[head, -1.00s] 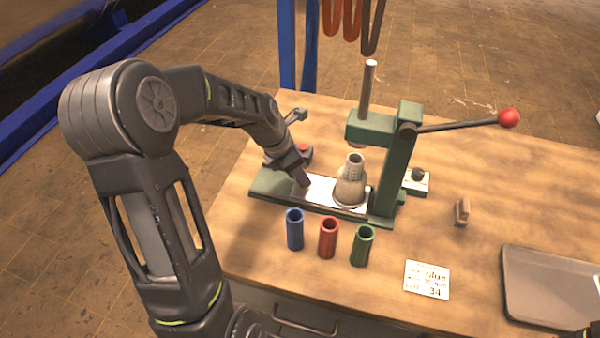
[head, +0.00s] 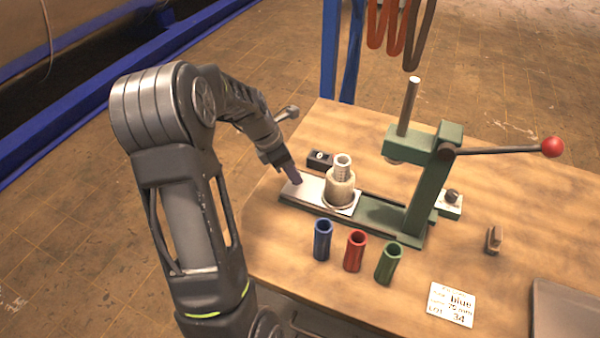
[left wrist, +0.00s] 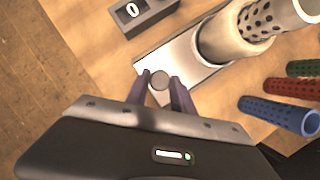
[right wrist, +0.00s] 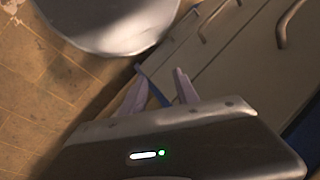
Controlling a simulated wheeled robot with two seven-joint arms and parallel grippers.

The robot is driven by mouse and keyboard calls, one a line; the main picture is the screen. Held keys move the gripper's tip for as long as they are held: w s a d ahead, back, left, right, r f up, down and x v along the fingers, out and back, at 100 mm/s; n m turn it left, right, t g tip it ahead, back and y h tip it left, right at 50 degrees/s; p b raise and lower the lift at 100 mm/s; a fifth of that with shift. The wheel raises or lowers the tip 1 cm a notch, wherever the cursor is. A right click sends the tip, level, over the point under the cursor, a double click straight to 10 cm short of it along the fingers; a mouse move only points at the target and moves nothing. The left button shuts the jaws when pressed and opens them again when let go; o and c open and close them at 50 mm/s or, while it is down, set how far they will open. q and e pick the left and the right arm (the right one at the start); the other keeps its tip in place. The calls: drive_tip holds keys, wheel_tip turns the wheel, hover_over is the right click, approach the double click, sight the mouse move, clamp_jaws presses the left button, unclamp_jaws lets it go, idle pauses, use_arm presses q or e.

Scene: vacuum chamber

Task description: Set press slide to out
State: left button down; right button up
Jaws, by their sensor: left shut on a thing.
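The press slide (head: 312,188) is a pale plate lying on the green press base (head: 385,213), at its left end, clear of the press head. A metal fixture (head: 341,190) with a perforated sleeve stands on the slide. My left gripper (head: 295,177) is at the slide's left end. In the left wrist view, its fingers (left wrist: 160,86) are shut on the slide's round knob (left wrist: 160,79). My right gripper (right wrist: 160,82) shows only in the right wrist view, open and empty, near grey drawer fronts.
The green press (head: 430,180) has a red-ball lever (head: 552,146) reaching right. Blue (head: 322,240), red (head: 355,251) and green (head: 389,264) sleeves stand in front of the base. A black counter box (head: 320,158) sits behind the slide. A card (head: 452,304) lies at front right.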

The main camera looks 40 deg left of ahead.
use_arm(q)
drive_tip(key=shift+a, duration=0.3)
drive_tip(key=c, duration=1.2)
unclamp_jaws()
drive_tip(key=shift+s, duration=0.1)
drive_tip(key=shift+o, duration=0.4)
drive_tip(key=shift+r, duration=0.1)
drive_tip(key=v, duration=0.7)
drive_tip(key=shift+s+r+b, duration=0.15)
drive_tip(key=shift+r+b, duration=0.15)
drive_tip(key=shift+b, duration=0.05)
drive_tip(key=shift+f, duration=0.1)
